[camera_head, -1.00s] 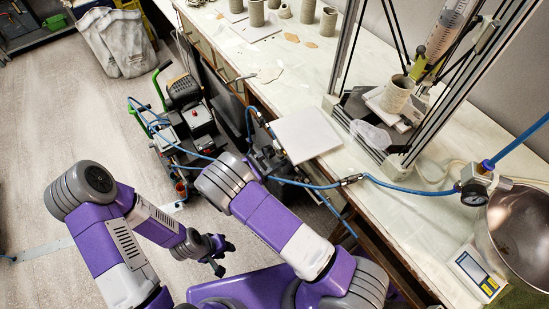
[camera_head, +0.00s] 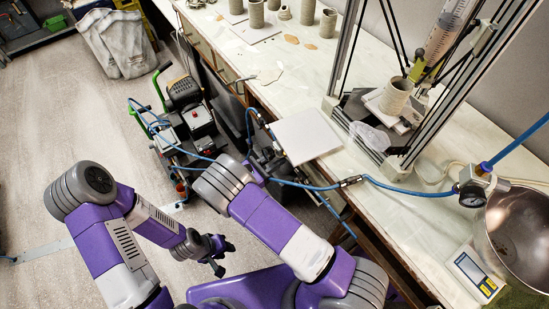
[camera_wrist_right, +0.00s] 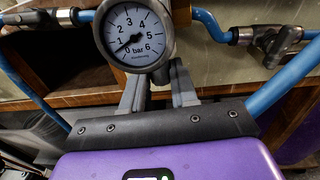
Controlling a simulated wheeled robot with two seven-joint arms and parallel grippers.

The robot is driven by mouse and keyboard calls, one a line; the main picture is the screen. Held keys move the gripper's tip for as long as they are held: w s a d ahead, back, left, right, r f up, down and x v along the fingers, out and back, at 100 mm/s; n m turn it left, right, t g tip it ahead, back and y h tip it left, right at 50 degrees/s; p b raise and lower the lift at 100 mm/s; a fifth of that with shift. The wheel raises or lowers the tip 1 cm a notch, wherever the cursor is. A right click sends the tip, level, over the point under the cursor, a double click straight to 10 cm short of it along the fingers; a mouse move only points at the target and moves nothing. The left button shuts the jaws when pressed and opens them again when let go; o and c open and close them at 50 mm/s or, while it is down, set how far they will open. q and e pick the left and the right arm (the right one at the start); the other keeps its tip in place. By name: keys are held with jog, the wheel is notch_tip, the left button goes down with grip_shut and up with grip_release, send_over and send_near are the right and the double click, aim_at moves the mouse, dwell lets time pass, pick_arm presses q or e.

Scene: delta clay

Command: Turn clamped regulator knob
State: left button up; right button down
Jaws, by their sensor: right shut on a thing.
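A round pressure gauge (camera_wrist_right: 133,37), marked 0 to 6 bar, fills the upper middle of the right wrist view. Its needle points near 0. My right gripper (camera_wrist_right: 158,88) is just below and behind the gauge, its grey fingers shut on the regulator knob, which is mostly hidden by the gauge and fingers. In the head view my right gripper is largely hidden by my right arm, at the bench's front edge. My left gripper (camera_head: 223,256) hangs empty over the floor with its dark fingers apart, well away from the bench.
Blue hoses (camera_head: 405,190) run along the bench edge. A valve fitting (camera_wrist_right: 275,42) is right of the gauge. A white board (camera_head: 308,136) lies on the bench beside the clay printer frame (camera_head: 340,60). A compressor (camera_head: 185,125) stands on the floor; open floor lies left.

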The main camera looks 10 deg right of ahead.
jog(key=n+t+y+p, duration=0.2)
jog(key=t, duration=0.1)
jog(key=n+t+y+p, duration=0.1)
jog(key=shift+s+d+r+n+t, duration=0.15)
jog(key=shift+s+d+n+t, duration=0.1)
jog(key=shift+s+n+t, duration=0.15)
jog(key=shift+s+d+n+t+y+p, duration=0.15)
jog(key=shift+n+t+y+p, duration=0.3)
jog(key=shift+n+t+y, duration=0.5)
jog(key=shift+d+n+t+y+p, duration=0.1)
jog(key=shift+n+t+y+p, duration=0.5)
jog(key=shift+y, duration=0.6)
jog(key=shift+s+d+n+t+y+p, duration=0.15)
jog(key=shift+n+t+y+p, duration=0.2)
jog(key=shift+n+t+y, duration=0.45)
jog(key=shift+y, duration=0.35)
jog(key=c, duration=0.9)
grip_release()
jog(key=shift+p+v, duration=0.35)
jog(key=shift+v, duration=3.4)
